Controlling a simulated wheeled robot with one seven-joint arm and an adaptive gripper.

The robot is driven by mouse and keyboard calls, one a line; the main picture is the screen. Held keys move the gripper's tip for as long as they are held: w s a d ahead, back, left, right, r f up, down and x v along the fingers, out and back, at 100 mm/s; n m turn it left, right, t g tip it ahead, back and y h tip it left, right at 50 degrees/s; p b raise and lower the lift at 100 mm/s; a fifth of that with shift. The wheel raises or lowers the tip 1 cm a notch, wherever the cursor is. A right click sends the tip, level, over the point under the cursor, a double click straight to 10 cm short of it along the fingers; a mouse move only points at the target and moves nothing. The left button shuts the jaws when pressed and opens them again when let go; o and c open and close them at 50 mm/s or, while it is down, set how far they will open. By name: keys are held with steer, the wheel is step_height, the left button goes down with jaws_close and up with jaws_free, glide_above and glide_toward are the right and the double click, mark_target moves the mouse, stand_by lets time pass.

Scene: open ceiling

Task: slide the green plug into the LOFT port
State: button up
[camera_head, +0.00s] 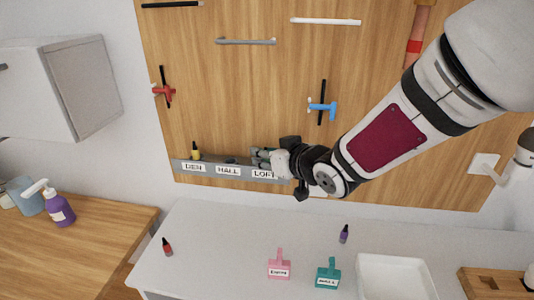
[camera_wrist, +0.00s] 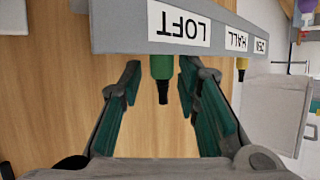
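The LOFT label (camera_wrist: 179,24) appears upside down in the wrist view. The green plug (camera_wrist: 161,67), with a dark end, stands at the rail in line with the LOFT label. Its lower end is hidden by the rail, so I cannot see how deep it sits. My gripper (camera_wrist: 160,78) is open, its fingers on either side of the green plug with gaps visible. In the head view my gripper (camera_head: 260,157) is at the rail's LOFT end and the green plug cannot be made out.
A yellow plug (camera_head: 195,154) stands at the DESK end. A red plug (camera_head: 167,246) and a purple plug (camera_head: 344,234) stand on the white counter (camera_head: 215,245), with pink (camera_head: 279,268) and teal (camera_head: 328,275) labelled blocks. Tools hang on the board above.

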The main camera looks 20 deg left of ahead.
steer(key=shift+s, duration=0.15)
steer(key=v, duration=1.2)
